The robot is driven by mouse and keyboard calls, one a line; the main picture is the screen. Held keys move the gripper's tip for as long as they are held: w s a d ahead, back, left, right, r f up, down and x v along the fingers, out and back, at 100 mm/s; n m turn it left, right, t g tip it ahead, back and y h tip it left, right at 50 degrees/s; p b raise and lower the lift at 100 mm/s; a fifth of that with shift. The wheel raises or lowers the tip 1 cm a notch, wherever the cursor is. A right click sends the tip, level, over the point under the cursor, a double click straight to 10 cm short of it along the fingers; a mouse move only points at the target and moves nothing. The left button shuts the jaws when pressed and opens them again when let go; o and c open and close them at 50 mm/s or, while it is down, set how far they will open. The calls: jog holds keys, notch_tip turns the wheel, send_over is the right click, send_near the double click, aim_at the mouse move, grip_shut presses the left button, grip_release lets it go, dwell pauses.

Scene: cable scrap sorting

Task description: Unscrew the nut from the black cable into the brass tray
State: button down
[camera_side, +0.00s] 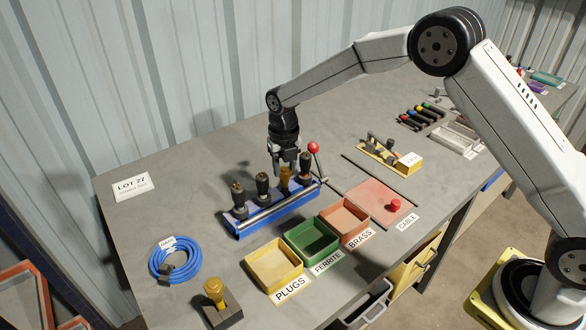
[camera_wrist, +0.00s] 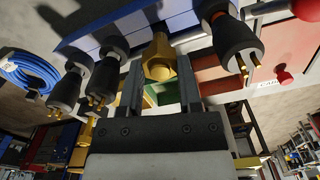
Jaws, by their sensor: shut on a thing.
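A blue rack (camera_side: 243,226) holds several upright black-bodied pieces and one brass-coloured piece (camera_side: 285,180). My gripper (camera_side: 288,168) points down over the rack at the brass-coloured piece. In the wrist view, the gripper fingers (camera_wrist: 159,80) are shut on a brass hex nut (camera_wrist: 158,60), one on each side. The cable under the nut is hidden, so I cannot tell how far the nut is threaded. The orange brass tray (camera_side: 344,211) is right of the rack, beside the BRASS label, and looks empty.
A yellow plugs tray (camera_side: 274,264) and a green ferrite tray (camera_side: 311,239) adjoin the brass tray. A red-knobbed lever (camera_side: 314,147) stands close to my gripper's right. A red cable mat (camera_side: 372,190) lies farther right. A blue cable coil (camera_side: 175,262) lies left.

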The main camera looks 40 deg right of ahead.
jog(key=shift+c, duration=1)
grip_release()
jog(key=shift+r, duration=1.5)
jog(key=shift+f, duration=0.15)
jog(key=shift+f, duration=1.35)
